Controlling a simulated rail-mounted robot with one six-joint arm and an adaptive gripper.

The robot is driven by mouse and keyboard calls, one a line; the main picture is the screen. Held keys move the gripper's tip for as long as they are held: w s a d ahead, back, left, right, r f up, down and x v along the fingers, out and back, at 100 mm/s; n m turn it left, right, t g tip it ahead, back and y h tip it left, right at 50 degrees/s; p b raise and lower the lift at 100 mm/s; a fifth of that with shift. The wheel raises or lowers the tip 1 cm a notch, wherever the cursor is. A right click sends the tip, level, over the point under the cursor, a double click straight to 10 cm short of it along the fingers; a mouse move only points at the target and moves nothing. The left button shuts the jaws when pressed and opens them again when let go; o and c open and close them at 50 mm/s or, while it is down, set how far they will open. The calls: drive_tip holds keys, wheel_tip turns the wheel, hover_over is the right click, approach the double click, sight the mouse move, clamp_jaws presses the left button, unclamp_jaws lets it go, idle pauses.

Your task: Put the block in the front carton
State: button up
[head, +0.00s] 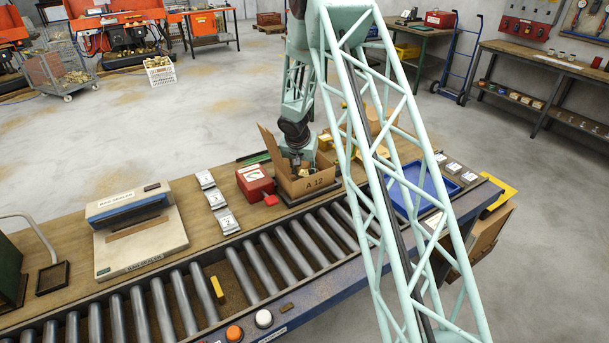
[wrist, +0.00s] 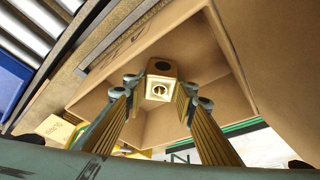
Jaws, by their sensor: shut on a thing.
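The open cardboard carton (head: 306,186) marked A 12 stands at the bench's edge by the rollers, its flaps up. My gripper (head: 301,163) points down into its mouth in the head view. The carton's inner walls (wrist: 205,62) surround the block in that view. I cannot tell whether the block touches the carton floor. In the head view the block is too small and covered to make out clearly.
A red box (head: 255,182) stands close left of the carton. A blue tray (head: 408,188) lies to the right, partly behind my arm's lattice. The roller conveyor (head: 262,262) runs along the front. A bag sealer (head: 138,236) stands on the bench's left.

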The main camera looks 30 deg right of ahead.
drive_tip(key=o, duration=1.3)
drive_tip(key=shift+f, duration=0.1)
drive_tip(key=shift+c, duration=0.2)
drive_tip(key=shift+r, duration=0.2)
drive_tip(key=shift+v, duration=1.2)
drive_tip(key=v, duration=0.9)
drive_tip(key=shift+r+p, duration=0.2)
drive_tip(key=shift+p, duration=0.25)
drive_tip(key=shift+s+r, duration=0.15)
